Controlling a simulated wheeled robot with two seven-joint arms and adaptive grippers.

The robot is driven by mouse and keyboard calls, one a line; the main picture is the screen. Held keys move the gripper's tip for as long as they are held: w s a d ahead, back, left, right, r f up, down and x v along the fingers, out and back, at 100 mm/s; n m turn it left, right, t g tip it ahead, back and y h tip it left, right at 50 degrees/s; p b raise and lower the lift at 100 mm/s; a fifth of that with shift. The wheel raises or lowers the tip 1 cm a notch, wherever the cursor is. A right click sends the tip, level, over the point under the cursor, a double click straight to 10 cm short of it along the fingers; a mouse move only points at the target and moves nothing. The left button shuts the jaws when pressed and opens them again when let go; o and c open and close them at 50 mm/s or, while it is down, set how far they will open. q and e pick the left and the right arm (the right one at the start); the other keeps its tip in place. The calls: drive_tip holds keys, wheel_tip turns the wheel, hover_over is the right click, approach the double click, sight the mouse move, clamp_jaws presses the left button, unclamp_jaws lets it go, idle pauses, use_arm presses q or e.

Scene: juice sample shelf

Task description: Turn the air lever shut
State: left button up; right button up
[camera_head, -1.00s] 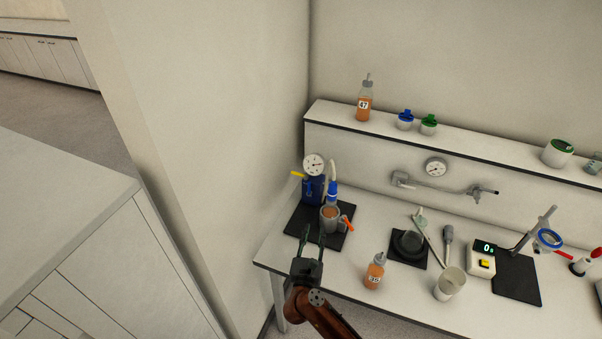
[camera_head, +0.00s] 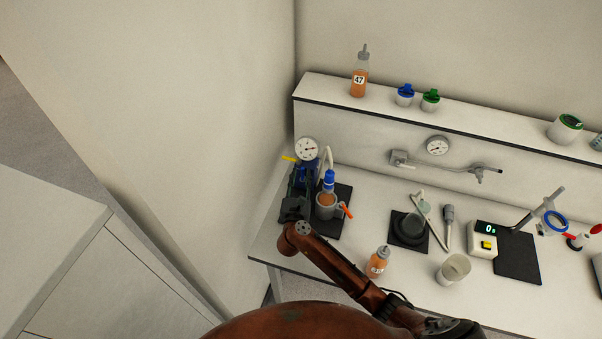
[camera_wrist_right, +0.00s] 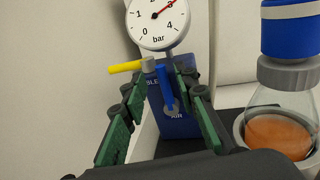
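The blue air lever (camera_wrist_right: 164,88) points up and slightly left in the right wrist view, from a knob above the label "AIR" on a blue box (camera_wrist_right: 180,128). My right gripper (camera_wrist_right: 158,92) is open, with one green-padded finger on each side of the lever and visible gaps to both. In the head view, my right gripper (camera_head: 301,180) is at the box and hides most of the lever. A dial gauge (camera_wrist_right: 162,17) above the box has its red needle near 3 bar. My left gripper is not in view.
A yellow lever (camera_wrist_right: 125,67) sticks out left of the box. A flask (camera_wrist_right: 283,125) with orange liquid stands close to the right finger. In the head view, an orange handle (camera_head: 345,210) and an orange bottle (camera_head: 378,262) are to the right. A wall rises at left.

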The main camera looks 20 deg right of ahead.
drive_tip(key=shift+w+d+r, duration=0.1)
drive_tip(key=shift+w, duration=0.1)
drive_tip(key=shift+s+d+r, duration=0.1)
drive_tip(key=shift+r, duration=0.05)
drive_tip(key=shift+w, duration=0.2)
drive_tip(key=shift+s, duration=0.1)
clamp_jaws()
